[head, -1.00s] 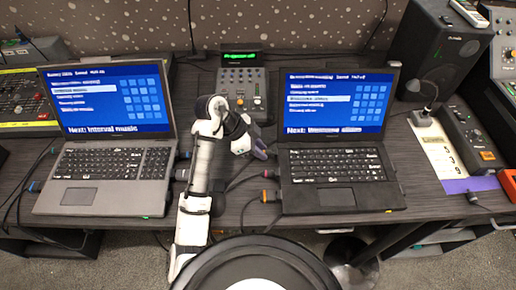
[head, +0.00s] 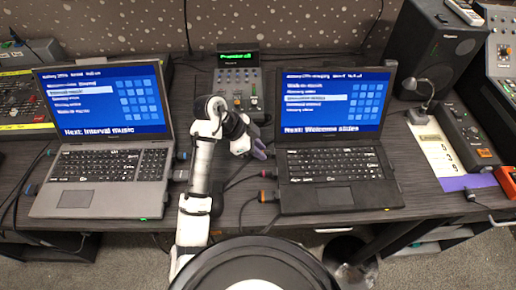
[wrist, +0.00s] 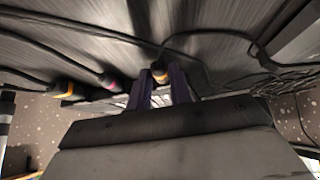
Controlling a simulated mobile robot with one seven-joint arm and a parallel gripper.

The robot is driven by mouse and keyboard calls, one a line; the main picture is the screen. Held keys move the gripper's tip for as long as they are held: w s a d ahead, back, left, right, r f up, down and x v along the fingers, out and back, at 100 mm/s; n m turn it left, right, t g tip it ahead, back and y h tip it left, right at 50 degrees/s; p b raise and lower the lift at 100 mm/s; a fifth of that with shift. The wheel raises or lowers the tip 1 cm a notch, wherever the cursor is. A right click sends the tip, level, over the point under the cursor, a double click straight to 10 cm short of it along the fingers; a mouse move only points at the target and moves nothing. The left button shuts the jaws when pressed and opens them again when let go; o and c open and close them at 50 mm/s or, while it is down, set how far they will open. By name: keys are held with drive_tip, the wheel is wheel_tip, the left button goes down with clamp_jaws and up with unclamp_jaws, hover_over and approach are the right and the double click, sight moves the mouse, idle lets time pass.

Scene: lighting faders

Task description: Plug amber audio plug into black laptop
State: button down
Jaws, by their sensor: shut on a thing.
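The black laptop (head: 338,165) stands open on the right half of the desk in the head view. My gripper (head: 261,152) is beside its left edge, near the back of the keyboard. In the wrist view my gripper (wrist: 160,82) has its two purple fingers closed on a dark plug with an amber band, the amber audio plug (wrist: 160,76), with a black cable running from it. My fingers and wrist hide the plug in the head view. I cannot tell whether its tip touches a socket.
A pink-banded plug (wrist: 112,82) and an orange-banded plug (wrist: 64,89) lie close beside my gripper, with black cables across the desk. A grey laptop (head: 103,165) stands left of my arm. A small fader mixer (head: 238,90) is behind my gripper.

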drive_tip(key=shift+d, duration=0.2)
drive_tip(key=c, duration=1.2)
unclamp_jaws()
drive_tip(key=shift+d, duration=0.1)
drive_tip(key=shift+a+r, duration=0.2)
drive_tip(key=shift+a, duration=0.1)
drive_tip(key=b+v, duration=0.1)
drive_tip(key=v, duration=1.2)
drive_tip(key=shift+r, duration=0.1)
